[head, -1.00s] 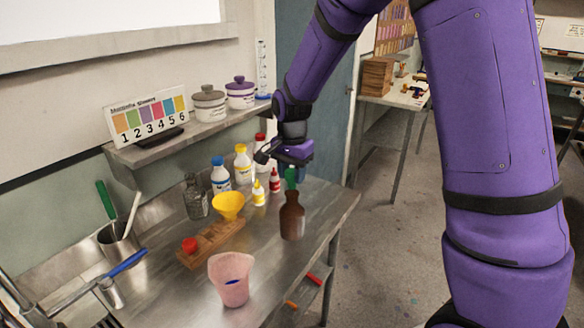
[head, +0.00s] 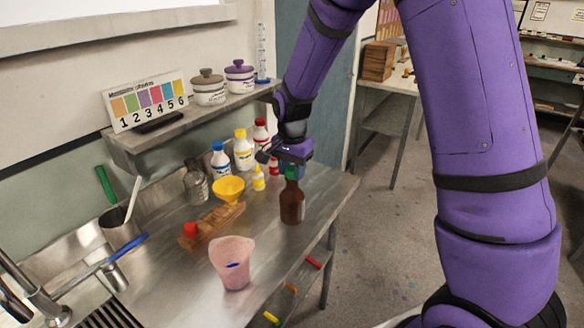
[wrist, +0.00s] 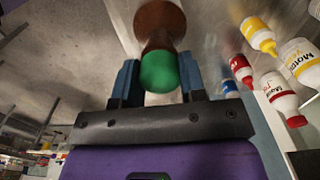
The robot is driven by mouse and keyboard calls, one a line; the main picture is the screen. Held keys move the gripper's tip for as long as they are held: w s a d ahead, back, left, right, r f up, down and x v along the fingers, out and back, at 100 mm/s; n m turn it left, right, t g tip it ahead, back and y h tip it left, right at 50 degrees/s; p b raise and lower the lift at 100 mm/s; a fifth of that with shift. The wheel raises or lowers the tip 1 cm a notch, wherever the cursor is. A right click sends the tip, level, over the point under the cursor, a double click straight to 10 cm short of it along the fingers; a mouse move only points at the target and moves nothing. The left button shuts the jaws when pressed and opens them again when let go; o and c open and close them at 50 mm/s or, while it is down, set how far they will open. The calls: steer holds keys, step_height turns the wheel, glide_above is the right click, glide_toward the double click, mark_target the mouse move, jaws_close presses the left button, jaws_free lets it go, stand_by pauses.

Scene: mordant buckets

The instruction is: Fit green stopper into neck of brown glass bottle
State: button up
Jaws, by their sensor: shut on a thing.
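The brown glass bottle (head: 291,204) stands upright near the right edge of the metal worktop. Its neck and shoulder also show in the wrist view (wrist: 158,18). My gripper (head: 290,163) is directly above the bottle, shut on the green stopper (head: 291,172). In the wrist view the stopper (wrist: 160,72) sits between the two fingers (wrist: 160,85), in line with the bottle neck. The stopper's lower end meets the mouth of the bottle. How deep it sits in the neck is hidden.
Behind the bottle are a small yellow-capped bottle (head: 258,179) and larger labelled bottles (head: 243,152). A yellow funnel (head: 228,188) over a wooden rack (head: 211,227) and a pink cup (head: 231,263) stand to the left. A wall shelf (head: 150,140) lies behind.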

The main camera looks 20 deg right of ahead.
steer(key=o, duration=1)
steer(key=shift+r, duration=0.1)
step_height(320, 180, up, 11)
steer(key=shift+f, duration=0.2)
steer(key=s+d+r+n+t, duration=0.1)
steer(key=s+d+r+n, duration=0.15)
steer(key=s+r, duration=0.4)
steer(key=s+d+r+n+t, duration=0.25)
steer(key=s+r, duration=0.25)
steer(key=s, duration=0.3)
steer(key=s+n, duration=0.1)
steer(key=s, duration=0.4)
steer(key=s+d+r+n+t, duration=0.1)
steer(key=s+n, duration=0.1)
steer(key=s, duration=0.3)
steer(key=s+d+n, duration=0.1)
steer(key=s+n, duration=0.1)
steer(key=s, duration=0.3)
steer(key=shift+r+t, duration=0.35)
steer(key=shift+r, duration=0.05)
